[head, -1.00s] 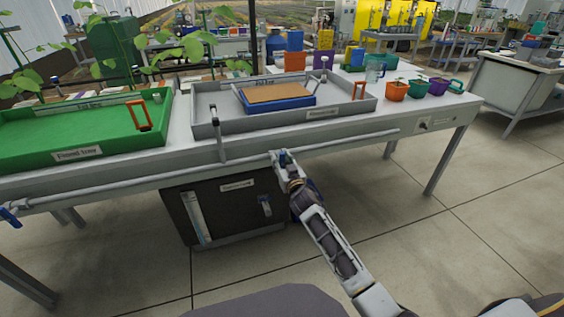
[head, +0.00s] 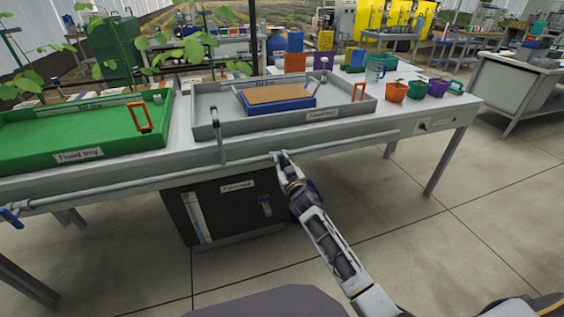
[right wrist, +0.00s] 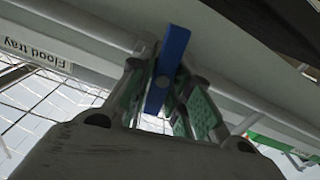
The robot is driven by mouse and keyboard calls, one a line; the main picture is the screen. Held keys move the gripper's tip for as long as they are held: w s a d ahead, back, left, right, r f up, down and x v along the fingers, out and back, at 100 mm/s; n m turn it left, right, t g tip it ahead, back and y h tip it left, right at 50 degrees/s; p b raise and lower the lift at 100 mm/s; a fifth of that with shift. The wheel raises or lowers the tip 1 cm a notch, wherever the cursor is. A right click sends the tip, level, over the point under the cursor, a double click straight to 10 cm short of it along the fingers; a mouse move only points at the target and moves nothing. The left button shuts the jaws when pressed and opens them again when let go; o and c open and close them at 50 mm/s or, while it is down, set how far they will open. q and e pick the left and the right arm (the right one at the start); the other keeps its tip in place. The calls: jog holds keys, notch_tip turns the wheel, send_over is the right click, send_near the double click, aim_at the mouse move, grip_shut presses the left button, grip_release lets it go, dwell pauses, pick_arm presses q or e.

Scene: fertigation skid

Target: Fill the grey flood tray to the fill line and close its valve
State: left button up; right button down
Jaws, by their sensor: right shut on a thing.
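The grey flood tray (head: 290,122) sits on the bench, with a blue block (head: 279,104) carrying a brown board (head: 278,93) inside it. I cannot make out a water level or fill line in it. My right gripper (head: 281,157) is at the white pipe under the tray's front edge. In the right wrist view, its green-padded fingers (right wrist: 160,95) are shut on a blue valve handle (right wrist: 168,65), which lies across the pipe there. The handle is mostly hidden in the head view. My left gripper is not in view.
A green flood tray (head: 75,144) stands at left, with another blue valve handle (head: 10,216) on the pipe below. A dark reservoir (head: 228,207) with a level strip stands under the bench. Small coloured pots (head: 397,92) stand at right. The floor in front is clear.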

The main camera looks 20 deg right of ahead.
jog(key=shift+n+p, duration=0.4)
jog(key=shift+n, duration=0.7)
jog(key=shift+a+n, duration=0.1)
jog(key=shift+n, duration=0.6)
jog(key=shift+n+p, duration=0.3)
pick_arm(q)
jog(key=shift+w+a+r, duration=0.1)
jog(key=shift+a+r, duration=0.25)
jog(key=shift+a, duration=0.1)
pick_arm(e)
jog(key=shift+a+f+n, duration=0.1)
jog(key=shift+f+n, duration=0.05)
jog(key=shift+n, duration=0.55)
jog(key=c, duration=1.4)
grip_release()
